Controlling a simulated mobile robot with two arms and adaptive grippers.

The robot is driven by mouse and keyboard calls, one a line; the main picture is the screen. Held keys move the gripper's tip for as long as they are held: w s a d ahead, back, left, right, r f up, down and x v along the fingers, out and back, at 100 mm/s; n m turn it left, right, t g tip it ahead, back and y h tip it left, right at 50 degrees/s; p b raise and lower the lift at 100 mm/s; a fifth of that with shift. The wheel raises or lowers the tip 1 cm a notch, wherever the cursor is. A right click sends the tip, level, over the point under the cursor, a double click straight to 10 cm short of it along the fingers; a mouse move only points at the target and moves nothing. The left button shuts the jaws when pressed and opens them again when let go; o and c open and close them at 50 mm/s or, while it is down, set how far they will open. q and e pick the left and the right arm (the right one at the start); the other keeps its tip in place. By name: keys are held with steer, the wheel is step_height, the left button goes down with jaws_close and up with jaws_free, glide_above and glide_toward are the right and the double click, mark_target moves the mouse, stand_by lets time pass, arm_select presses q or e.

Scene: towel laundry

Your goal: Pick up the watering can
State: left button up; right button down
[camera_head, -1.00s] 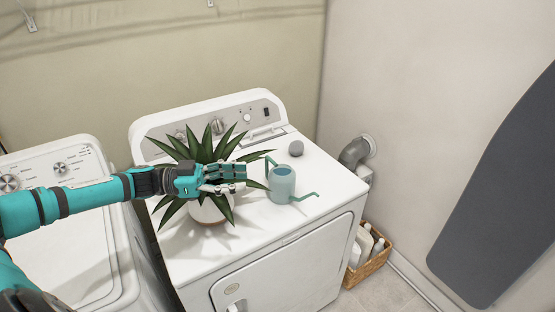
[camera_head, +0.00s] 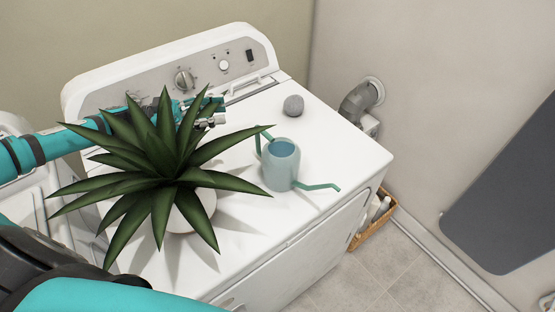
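The watering can (camera_head: 281,166) is pale blue-green and stands upright on the white dryer top (camera_head: 340,150). Its thin spout points right and its green handle is on the left side. My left gripper (camera_head: 218,111) is behind the potted plant, up and left of the can and apart from it. Leaves partly cover the gripper and arm, and I cannot tell how far its fingers are apart. No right gripper shows; a teal arm link of mine fills the lower left.
A spiky green plant (camera_head: 165,165) in a white pot (camera_head: 192,210) stands left of the can, leaves reaching near its handle. A grey stone-like object (camera_head: 293,105) sits behind the can. A wicker basket (camera_head: 371,224) is on the floor to the right.

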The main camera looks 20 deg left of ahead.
arm_select(q)
steer(key=f, duration=0.8)
steer(key=shift+w+a+f, duration=0.2)
steer(key=shift+w+f, duration=0.1)
steer(key=shift+w, duration=0.05)
steer(key=shift+w+d+f, duration=0.1)
steer(key=shift+d+f, duration=0.05)
steer(key=shift+f, duration=0.1)
steer(key=shift+w+d+f+p, duration=0.1)
steer(key=shift+w+d+p, duration=0.3)
steer(key=shift+d, duration=0.05)
steer(key=p+x, duration=0.2)
steer(key=x, duration=0.3)
steer(key=shift+w+d, duration=0.15)
steer(key=shift+d, duration=0.2)
steer(key=shift+w+d, duration=0.1)
arm_select(e)
steer(key=shift+s+a+r, duration=0.15)
steer(key=shift+s+r, duration=0.05)
steer(key=shift+r, duration=0.7)
